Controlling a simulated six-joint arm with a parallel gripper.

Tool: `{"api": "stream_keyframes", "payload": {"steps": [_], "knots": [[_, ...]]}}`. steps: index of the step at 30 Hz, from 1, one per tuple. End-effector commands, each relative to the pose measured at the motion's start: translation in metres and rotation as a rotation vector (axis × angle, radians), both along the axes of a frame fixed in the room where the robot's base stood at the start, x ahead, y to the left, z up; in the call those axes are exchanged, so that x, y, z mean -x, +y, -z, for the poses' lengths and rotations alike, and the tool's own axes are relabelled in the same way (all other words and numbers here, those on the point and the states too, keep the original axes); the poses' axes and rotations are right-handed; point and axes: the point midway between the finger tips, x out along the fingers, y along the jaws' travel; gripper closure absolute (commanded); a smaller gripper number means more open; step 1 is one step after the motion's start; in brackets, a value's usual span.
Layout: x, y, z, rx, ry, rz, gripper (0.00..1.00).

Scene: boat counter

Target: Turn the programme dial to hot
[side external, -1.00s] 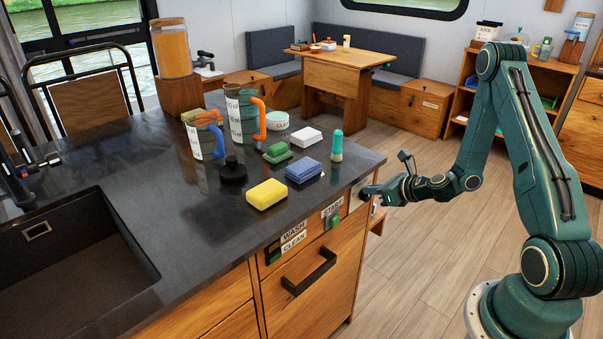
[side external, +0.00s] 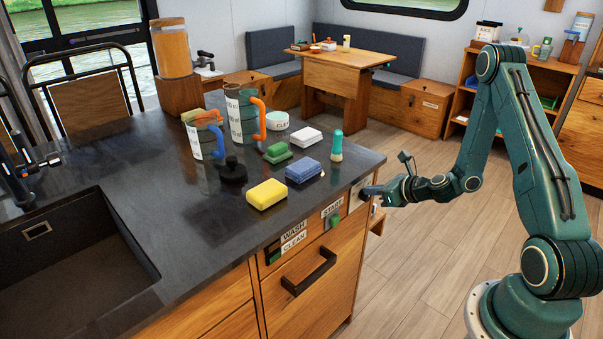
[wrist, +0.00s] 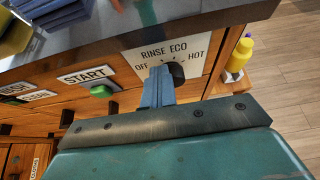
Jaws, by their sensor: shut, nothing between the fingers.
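The programme dial is a black knob (wrist: 178,74) on a white plate (wrist: 198,52) at the right end of the counter front in the wrist view. The plate reads OFF, RINSE, ECO and HOT from left to right. My gripper (wrist: 158,78) is shut and empty, its blue-grey fingers at the left side of the knob, on the OFF side. The fingers overlap the knob's left edge; I cannot tell whether they touch it. The knob's pointer is not clear. In the side external view my gripper (side external: 371,192) is at the plate (side external: 357,194) and hides the knob.
A green START button (wrist: 101,91) is left of the dial. A yellow bottle (wrist: 239,57) stands right of the cabinet. The dark countertop (side external: 150,235) above holds sponges, mugs and a green bottle (side external: 337,146).

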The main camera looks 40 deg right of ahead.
Motion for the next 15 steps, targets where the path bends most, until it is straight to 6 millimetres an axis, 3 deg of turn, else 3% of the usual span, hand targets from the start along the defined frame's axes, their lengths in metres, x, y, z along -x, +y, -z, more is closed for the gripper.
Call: {"api": "stream_keyframes", "payload": {"steps": [15], "knots": [[0.0002,-0.0097,-0.0021,0.001,0.001,0.002,1.00]]}}
